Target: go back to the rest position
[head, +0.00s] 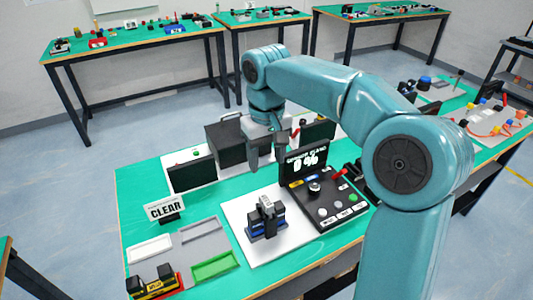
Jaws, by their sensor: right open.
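My right arm reaches in from the right over the green table (135,205). My right gripper (265,165) hangs open and empty above the table, fingers pointing down, in front of a black box-like unit. A blue and black device (265,218) stands on a white board (242,212) below and nearer than the gripper. My left gripper is not in view.
A "CLEAR" sign (165,208) stands at the left. Near it lie a grey tray area with a green tray (214,266) and a yellow and black device (152,284). A black conveyor-like unit (190,173) stands behind. Other tables line the back, with open floor between.

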